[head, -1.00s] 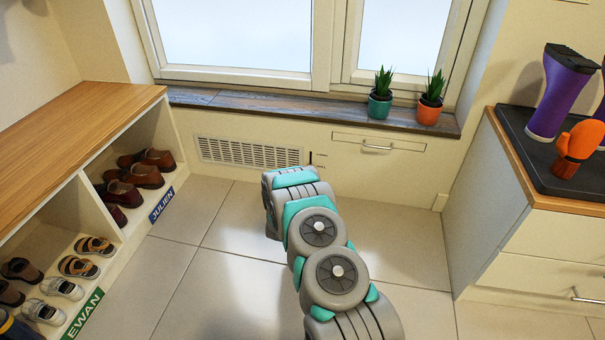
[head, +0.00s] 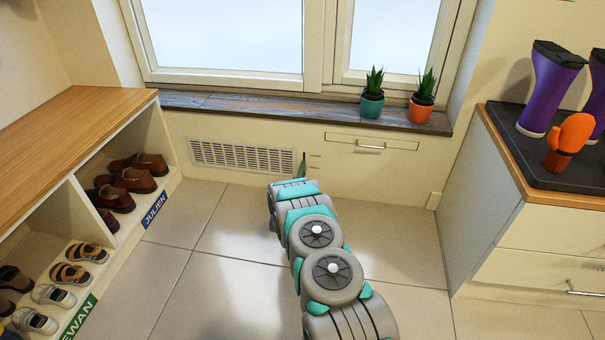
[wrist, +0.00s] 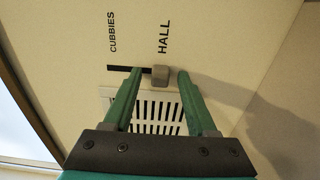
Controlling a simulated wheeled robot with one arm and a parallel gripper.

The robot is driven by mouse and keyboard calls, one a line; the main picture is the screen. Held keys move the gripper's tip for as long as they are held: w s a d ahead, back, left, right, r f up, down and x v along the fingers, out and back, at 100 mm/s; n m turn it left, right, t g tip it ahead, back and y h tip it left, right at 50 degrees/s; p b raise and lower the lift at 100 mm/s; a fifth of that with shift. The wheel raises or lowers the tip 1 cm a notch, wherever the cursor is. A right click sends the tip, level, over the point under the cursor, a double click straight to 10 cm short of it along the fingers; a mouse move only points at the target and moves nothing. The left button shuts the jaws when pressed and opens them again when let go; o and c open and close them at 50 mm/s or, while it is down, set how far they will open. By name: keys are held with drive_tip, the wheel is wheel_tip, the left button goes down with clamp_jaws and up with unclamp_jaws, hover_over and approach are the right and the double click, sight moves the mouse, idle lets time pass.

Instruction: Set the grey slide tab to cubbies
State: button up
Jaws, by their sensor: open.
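The grey slide tab (wrist: 160,76) shows in the wrist view at the HALL end of a short dark slot (wrist: 118,68) in the cream wall panel. The CUBBIES label (wrist: 112,32) stands at the slot's other end, left of the HALL label (wrist: 164,37). My gripper (wrist: 160,72) is open, with one green finger on each side of the tab. The left finger crosses in front of the slot. In the head view a green fingertip (head: 302,166) shows beside the vent, and the tab cannot be made out.
A white vent grille (head: 242,156) is beside the slot. Shoe cubbies (head: 95,185) stand left and a cabinet (head: 540,235) right. The tiled floor between is clear.

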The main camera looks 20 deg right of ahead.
clamp_jaws()
idle(0.5)
idle(1.0)
